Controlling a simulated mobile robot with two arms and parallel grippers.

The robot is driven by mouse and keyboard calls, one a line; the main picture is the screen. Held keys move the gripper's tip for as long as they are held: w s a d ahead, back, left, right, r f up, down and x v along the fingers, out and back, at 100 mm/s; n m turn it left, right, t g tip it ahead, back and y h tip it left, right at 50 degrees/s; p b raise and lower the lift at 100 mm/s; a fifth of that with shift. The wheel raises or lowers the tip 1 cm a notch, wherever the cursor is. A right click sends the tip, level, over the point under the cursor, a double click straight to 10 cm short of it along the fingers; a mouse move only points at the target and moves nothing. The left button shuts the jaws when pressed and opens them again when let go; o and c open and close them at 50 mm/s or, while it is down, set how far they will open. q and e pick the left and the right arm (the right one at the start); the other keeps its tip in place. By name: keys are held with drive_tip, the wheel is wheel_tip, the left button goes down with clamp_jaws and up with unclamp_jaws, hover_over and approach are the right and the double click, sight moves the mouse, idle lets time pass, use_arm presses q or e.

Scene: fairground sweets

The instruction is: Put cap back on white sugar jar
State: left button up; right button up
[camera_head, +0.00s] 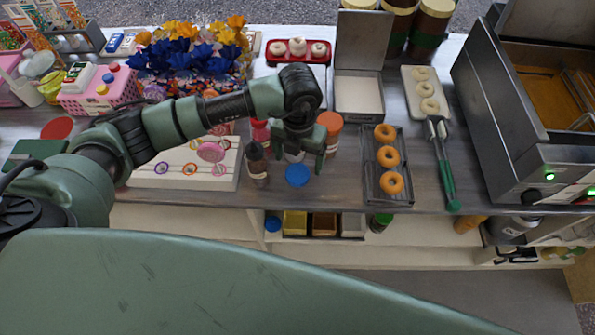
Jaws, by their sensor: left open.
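My left gripper (299,157) points down over the counter, with its fingers apart. A white jar (294,156) shows only in part between and behind the fingers; its top is hidden by the gripper. I cannot tell whether the fingers touch it. A round blue cap (297,175) is just in front of the gripper, near the counter's front edge, and nothing holds it. My right gripper is not in view.
A dark bottle (257,163) stands close left of the gripper. An orange-lidded jar (330,122) and a red-lidded jar (260,132) stand close behind. A rack of doughnuts (370,187) lies to the right. A white board (180,184) lies left.

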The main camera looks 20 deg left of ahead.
sight(298, 173)
use_arm(q)
drive_tip(key=shift+f, duration=0.1)
wheel_tip(298, 173, down, 4)
drive_tip(key=shift+s+a+f+p, duration=0.1)
drive_tip(key=shift+f+p, duration=0.15)
drive_tip(key=shift+p, duration=1)
drive_tip(key=shift+f, duration=0.3)
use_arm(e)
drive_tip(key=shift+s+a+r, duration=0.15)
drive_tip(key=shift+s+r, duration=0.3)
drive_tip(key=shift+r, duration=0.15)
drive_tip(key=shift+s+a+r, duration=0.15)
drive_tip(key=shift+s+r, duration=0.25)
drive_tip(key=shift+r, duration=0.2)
use_arm(q)
drive_tip(key=shift+c, duration=0.3)
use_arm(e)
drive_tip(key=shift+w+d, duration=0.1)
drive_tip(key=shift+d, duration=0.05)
use_arm(q)
drive_tip(key=c, duration=1.4)
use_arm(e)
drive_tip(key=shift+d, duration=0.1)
